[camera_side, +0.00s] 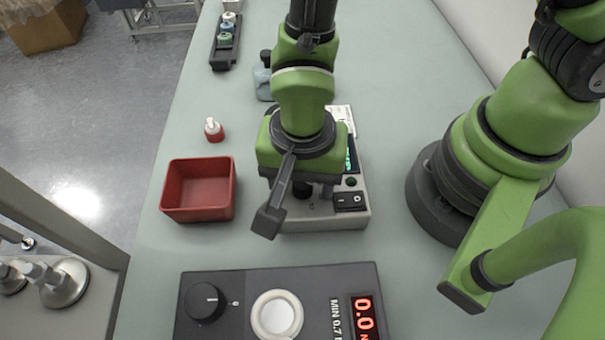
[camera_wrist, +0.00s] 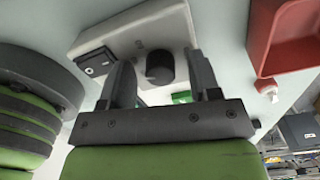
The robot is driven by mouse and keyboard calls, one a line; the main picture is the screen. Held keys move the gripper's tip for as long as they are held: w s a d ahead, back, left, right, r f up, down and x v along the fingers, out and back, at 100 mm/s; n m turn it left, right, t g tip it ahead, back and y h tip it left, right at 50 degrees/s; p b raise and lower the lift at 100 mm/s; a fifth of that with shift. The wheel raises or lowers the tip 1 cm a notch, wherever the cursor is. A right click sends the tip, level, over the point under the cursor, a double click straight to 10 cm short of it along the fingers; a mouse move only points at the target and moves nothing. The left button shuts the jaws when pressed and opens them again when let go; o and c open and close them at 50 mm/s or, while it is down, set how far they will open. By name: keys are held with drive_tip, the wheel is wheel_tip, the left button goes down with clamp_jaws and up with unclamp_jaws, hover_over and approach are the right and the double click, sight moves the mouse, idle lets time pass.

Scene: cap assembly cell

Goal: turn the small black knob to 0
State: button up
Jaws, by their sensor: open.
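The small black knob (camera_wrist: 160,68) stands on the pale top of a white instrument (camera_wrist: 130,35). In the wrist view it sits between the two fingers of my gripper (camera_wrist: 158,74). The fingers are open, one on each side, with gaps showing; I cannot tell how far down they reach beside it. In the side view the instrument (camera_side: 325,222) is partly covered by my wrist and gripper, and the knob is mostly hidden there. No pointer or 0 mark on the knob can be read.
A black rocker switch (camera_side: 350,201) is on the same instrument. A dark panel (camera_side: 240,328) in front has a larger black knob (camera_side: 204,302), a white round button (camera_side: 277,315) and a red display. A red bin (camera_side: 198,212), a small red-and-white bottle (camera_side: 214,130) and a vial rack (camera_side: 219,55) stand left.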

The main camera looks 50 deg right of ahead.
drive_tip(key=c, duration=0.9)
drive_tip(key=shift+c, duration=0.2)
drive_tip(key=n, duration=0.4)
drive_tip(key=shift+n, duration=0.3)
drive_tip(key=n, duration=0.4)
drive_tip(key=shift+d+n, duration=0.1)
drive_tip(key=shift+n, duration=0.2)
drive_tip(key=n, duration=0.4)
drive_tip(key=shift+n, duration=2.1)
